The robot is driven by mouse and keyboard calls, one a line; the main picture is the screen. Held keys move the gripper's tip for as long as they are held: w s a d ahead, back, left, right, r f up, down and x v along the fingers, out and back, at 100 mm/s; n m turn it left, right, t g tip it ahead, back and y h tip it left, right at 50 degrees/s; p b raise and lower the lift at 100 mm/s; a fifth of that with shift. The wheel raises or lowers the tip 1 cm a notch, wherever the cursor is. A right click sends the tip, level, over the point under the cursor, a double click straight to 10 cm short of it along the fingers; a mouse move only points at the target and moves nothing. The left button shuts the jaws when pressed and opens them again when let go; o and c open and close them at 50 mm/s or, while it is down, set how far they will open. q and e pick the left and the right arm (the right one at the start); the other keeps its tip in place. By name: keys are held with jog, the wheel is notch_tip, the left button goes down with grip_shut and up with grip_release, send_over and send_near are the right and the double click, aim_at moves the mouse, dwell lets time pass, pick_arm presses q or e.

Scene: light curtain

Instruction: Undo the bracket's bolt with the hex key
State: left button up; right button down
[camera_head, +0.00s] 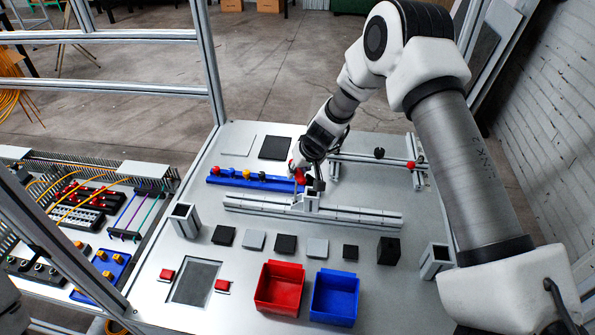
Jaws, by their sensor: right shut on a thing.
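My right gripper (303,168) reaches down from the upper right to the middle of the table and is shut on the hex key (300,177), of which a red part shows at the fingertips. It is right above the bracket (312,200), a small grey upright piece on the long aluminium rail (360,217). The bolt is too small and too covered by the gripper to make out. I cannot tell whether the key's tip sits in the bolt. My left gripper is not in view.
A blue rack (225,181) with several coloured knobs lies behind the rail on the left. A red bin (279,288) and a blue bin (335,298) stand in front. Several small dark and grey plates lie between. A metal frame post (207,60) rises at the table's back left.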

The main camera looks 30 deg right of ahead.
jog(key=shift+d+r+p, duration=0.15)
jog(key=shift+r+p, duration=0.2)
jog(key=shift+p, duration=0.05)
jog(key=shift+r+p, duration=1.75)
jog(key=shift+r, duration=0.4)
